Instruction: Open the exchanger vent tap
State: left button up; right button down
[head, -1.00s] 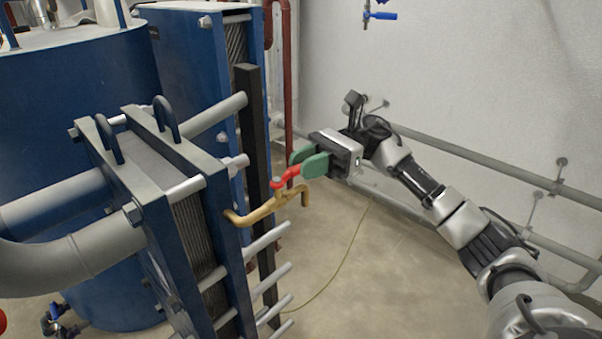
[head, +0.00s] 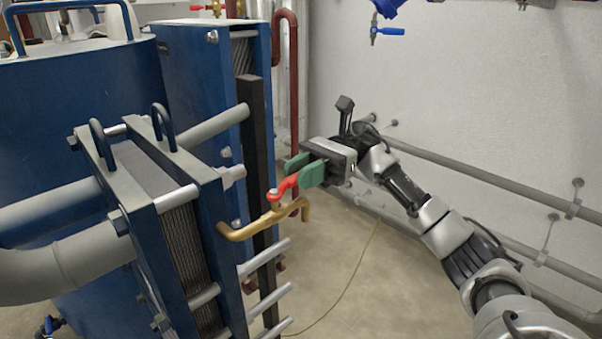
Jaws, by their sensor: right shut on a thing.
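The vent tap is a brass pipe (head: 247,229) with a red lever (head: 283,188), and it sticks out from the blue end plate of the near plate exchanger (head: 211,235). Its brass outlet bends down at the right end. My right gripper (head: 304,171) comes in from the right, and its green finger pads are shut on the outer end of the red lever. The pads hide that end. The lever slants up to the right from its pivot above the brass body. My left gripper is not in view.
A dark upright bar (head: 251,130) stands close behind the tap. Several grey rods (head: 266,258) stick out below it. A second blue exchanger (head: 204,65) stands behind. Grey pipes (head: 480,177) run along the right wall. The floor (head: 375,285) below the right arm is clear except for a thin cable.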

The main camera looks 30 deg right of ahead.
jog(key=c, duration=1)
grip_release()
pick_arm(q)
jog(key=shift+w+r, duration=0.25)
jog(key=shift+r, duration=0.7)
pick_arm(e)
jog(key=v, duration=1)
jog(key=shift+w+d, duration=0.15)
jog(key=shift+d, duration=0.2)
